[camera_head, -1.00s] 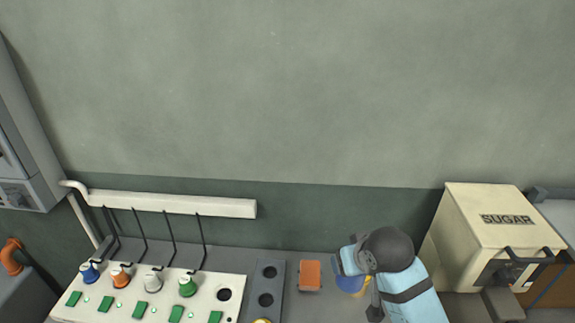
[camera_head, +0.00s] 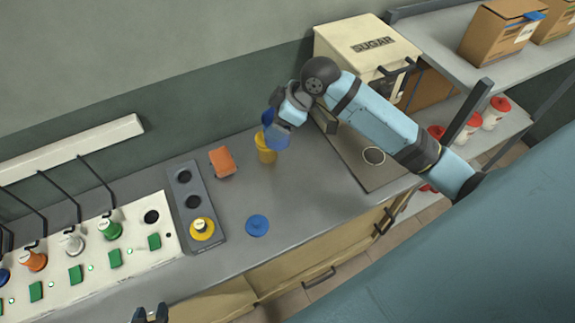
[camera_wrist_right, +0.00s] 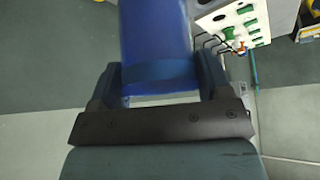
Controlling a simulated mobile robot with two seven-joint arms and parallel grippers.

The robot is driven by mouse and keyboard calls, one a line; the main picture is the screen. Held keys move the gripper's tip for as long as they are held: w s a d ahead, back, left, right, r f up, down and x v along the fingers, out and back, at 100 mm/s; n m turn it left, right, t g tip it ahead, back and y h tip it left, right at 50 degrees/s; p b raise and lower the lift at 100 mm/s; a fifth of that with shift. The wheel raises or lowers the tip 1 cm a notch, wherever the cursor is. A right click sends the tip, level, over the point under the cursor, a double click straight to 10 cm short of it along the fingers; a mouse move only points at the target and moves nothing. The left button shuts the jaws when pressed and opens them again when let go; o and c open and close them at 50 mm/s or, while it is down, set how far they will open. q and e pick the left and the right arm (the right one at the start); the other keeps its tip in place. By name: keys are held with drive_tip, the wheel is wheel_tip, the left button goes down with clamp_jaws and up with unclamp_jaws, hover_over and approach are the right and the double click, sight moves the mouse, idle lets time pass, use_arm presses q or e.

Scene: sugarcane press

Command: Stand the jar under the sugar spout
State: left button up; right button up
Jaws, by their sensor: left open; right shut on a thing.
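My right arm comes in from the right in the head view. Its gripper (camera_head: 275,122) is shut on a blue jar (camera_head: 279,138), above the counter beside a yellow cup (camera_head: 266,149). In the right wrist view the blue jar (camera_wrist_right: 155,45) sits between both fingers. The cream sugar box (camera_head: 350,48), labelled SUGAR, stands at the back right against the wall. My arm crosses in front of it, and I cannot make out its spout clearly. A plate with a pale ring (camera_head: 374,156) lies in front of the box. My left gripper (camera_head: 150,314) is open at the bottom edge.
A blue lid (camera_head: 257,226) and an orange block (camera_head: 222,162) lie on the counter. A grey holed rack (camera_head: 190,185) and a button panel (camera_head: 92,245) stand left. Shelves with boxes and red-lidded jars are at right. The counter between blue lid and plate is clear.

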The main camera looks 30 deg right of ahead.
drive_tip(key=shift+d, duration=0.2)
drive_tip(key=shift+f, duration=0.4)
wheel_tip(320, 180, down, 19)
drive_tip(key=shift+d+f+p, duration=0.1)
drive_tip(key=shift+f+p, duration=0.05)
drive_tip(key=shift+p, duration=0.6)
drive_tip(key=shift+f, duration=0.1)
drive_tip(key=o, duration=1.1)
drive_tip(key=shift+s, duration=0.1)
drive_tip(key=shift+c, duration=0.2)
